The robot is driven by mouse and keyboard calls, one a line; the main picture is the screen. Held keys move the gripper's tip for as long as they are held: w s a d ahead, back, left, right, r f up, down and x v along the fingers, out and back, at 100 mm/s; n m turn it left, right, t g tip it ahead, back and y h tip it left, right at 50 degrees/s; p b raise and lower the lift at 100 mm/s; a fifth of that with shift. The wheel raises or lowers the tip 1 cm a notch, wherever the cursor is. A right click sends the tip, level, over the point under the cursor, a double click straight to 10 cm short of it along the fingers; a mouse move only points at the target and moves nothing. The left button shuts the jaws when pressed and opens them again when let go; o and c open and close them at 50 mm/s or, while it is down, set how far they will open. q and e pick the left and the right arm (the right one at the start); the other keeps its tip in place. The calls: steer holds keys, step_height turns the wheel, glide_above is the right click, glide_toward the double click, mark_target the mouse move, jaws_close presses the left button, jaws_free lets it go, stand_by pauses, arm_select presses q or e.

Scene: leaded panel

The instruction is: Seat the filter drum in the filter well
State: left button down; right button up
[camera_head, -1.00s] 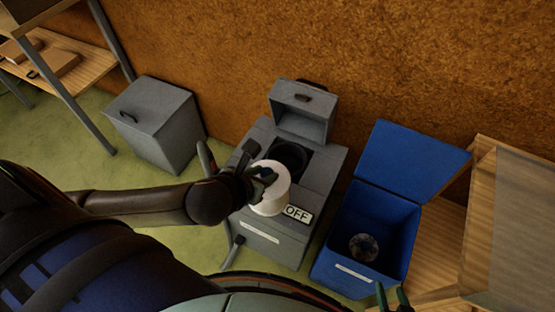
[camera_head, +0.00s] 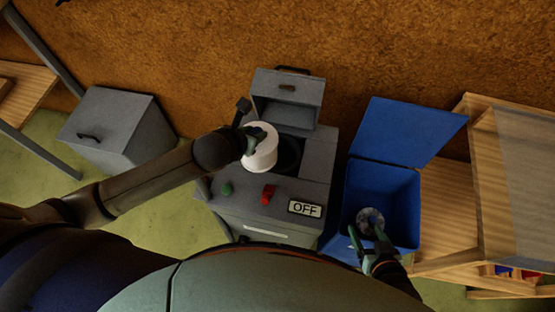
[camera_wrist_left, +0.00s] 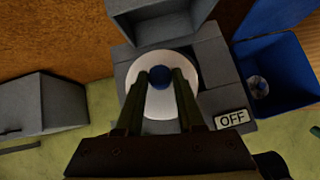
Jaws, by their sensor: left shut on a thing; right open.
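The filter drum (camera_head: 260,152) is a white cylinder, and a blue knob on its top shows in the left wrist view (camera_wrist_left: 159,76). My left gripper (camera_head: 256,132) is shut on this knob, with a finger on each side. The filter well (camera_head: 291,152) is a dark round opening in the top of the grey machine (camera_head: 230,207), under a raised lid. The drum is over the left part of the well and hides some of it; its height above the well is hard to tell. My right gripper (camera_head: 366,240) is open at the front of the blue bin.
The blue bin (camera_head: 400,190), lid up, holds a grey round object (camera_head: 370,220). The machine has a green button (camera_head: 227,188), a red switch (camera_head: 268,194) and an OFF sign (camera_head: 305,209). A grey lidded box (camera_head: 112,130) stands left, a wooden shelf (camera_head: 480,190) right.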

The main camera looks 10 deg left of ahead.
arm_select(q)
steer(key=w+d+f+m+h, duration=0.1)
steer(key=w+d+f+m, duration=0.1)
steer(key=w+d, duration=0.35)
step_height(320, 180, down, 10)
steer(key=w+a+b, duration=0.1)
steer(key=b, duration=0.1)
steer(key=shift+r, duration=0.15)
steer(key=shift+w+a, duration=0.1)
steer(key=shift+f, duration=0.5)
steer(key=shift+f+b, duration=0.1)
steer(key=shift+b, duration=0.2)
steer(key=c, duration=0.5)
jaws_free()
